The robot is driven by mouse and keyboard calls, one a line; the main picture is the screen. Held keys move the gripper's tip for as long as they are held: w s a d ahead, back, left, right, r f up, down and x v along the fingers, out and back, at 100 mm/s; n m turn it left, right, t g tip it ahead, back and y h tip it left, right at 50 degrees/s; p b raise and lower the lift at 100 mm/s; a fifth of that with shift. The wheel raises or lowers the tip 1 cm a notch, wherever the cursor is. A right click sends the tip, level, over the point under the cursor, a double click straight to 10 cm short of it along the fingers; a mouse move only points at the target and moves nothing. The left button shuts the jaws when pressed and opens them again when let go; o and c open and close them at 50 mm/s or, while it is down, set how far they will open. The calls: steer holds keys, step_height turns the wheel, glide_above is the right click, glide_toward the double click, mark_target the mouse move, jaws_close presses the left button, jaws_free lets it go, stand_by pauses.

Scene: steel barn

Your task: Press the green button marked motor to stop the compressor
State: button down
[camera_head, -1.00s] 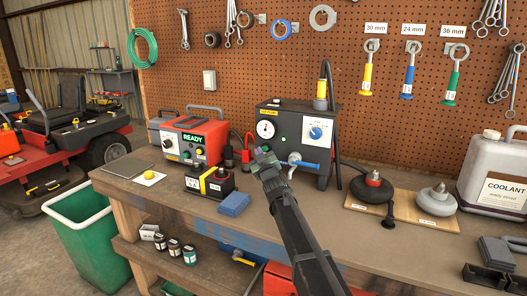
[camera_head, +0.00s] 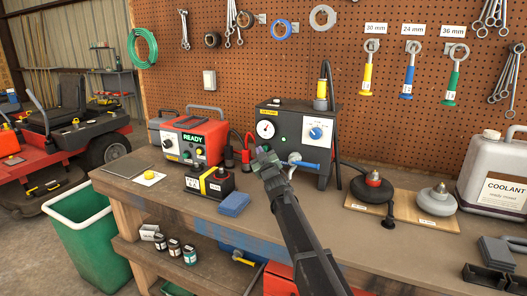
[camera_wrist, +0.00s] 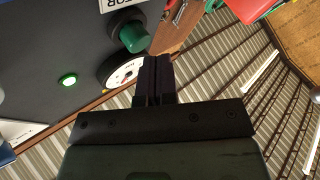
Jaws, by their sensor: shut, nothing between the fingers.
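The compressor (camera_head: 285,160) is a dark box with a round gauge and a blue-handled valve, standing at the back of the workbench. In the wrist view, a green button (camera_wrist: 133,36) sticks out of its dark panel, beside the white gauge (camera_wrist: 122,72). A white label (camera_wrist: 122,4) ending in "TOR" is partly cut off above the button. My gripper (camera_head: 262,153) is in front of the compressor's lower left front and seems to hide the button in the head view. In the wrist view, my gripper (camera_wrist: 152,66) is shut and empty, its tips just beside the button; contact cannot be told.
A small green lamp (camera_wrist: 68,80) glows on the panel. A red unit reading READY (camera_head: 195,138) and a black-and-yellow battery-like box (camera_head: 210,184) stand to the left. A blue block (camera_head: 234,204) lies in front. A wooden board (camera_head: 405,207) with two round parts lies to the right.

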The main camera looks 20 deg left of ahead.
steer(key=shift+w, duration=0.75)
stand_by(0.6)
steer(key=shift+s, duration=1.2)
steer(key=s, duration=0.6)
steer(key=shift+a, duration=0.35)
